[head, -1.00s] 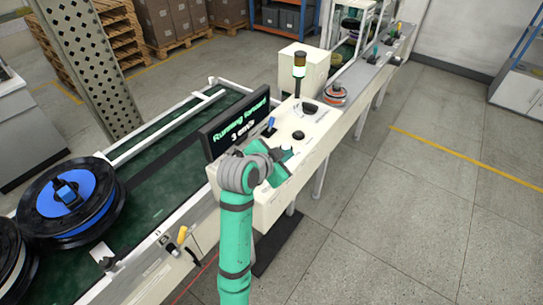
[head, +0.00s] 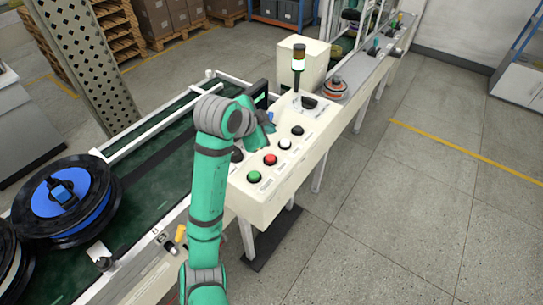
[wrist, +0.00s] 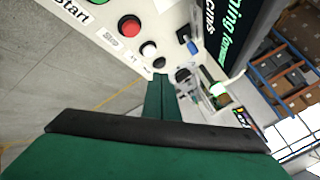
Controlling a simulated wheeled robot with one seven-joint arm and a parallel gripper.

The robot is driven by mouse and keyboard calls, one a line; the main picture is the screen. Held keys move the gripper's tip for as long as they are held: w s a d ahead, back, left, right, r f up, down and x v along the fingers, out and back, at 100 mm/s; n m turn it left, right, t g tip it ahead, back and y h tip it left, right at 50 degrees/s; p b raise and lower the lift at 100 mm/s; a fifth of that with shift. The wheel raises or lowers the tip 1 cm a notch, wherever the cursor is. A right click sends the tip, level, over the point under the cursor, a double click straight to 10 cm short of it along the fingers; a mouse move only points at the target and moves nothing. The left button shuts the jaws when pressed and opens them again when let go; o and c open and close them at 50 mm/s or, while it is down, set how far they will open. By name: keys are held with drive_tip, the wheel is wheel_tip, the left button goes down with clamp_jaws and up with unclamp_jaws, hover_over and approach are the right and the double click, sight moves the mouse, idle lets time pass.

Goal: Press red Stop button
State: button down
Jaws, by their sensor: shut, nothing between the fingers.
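The red button (head: 270,159) sits on the cream control panel (head: 262,203), between a green button (head: 253,177) and a white button (head: 284,143). The red button also shows in the wrist view (wrist: 130,25), upper left, near a partly cut-off "Start" label. My gripper (wrist: 160,78) is shut and empty, apart from the red button. In the wrist view its fingertips show just below a black button (wrist: 159,63). In the head view my gripper is above the panel's far side, mostly hidden behind my wrist; nothing touches the red button.
A display (head: 261,95) stands behind my arm, mostly hidden; its green text is partly readable in the wrist view. A signal tower (head: 298,68) and a cream box (head: 301,66) are at the panel's far end. A blue spool (head: 62,200) lies on the green conveyor. Floor to the right is clear.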

hover_over(268, 160)
wheel_tip(268, 160, down, 8)
drive_tip(key=shift+d, duration=0.1)
drive_tip(key=shift+f, duration=0.2)
drive_tip(key=shift+f, duration=0.15)
idle(2.1)
drive_tip(key=shift+f, duration=0.3)
drive_tip(key=shift+w+f, duration=0.1)
drive_tip(key=shift+f, duration=0.45)
idle(0.8)
drive_tip(key=shift+r, duration=1)
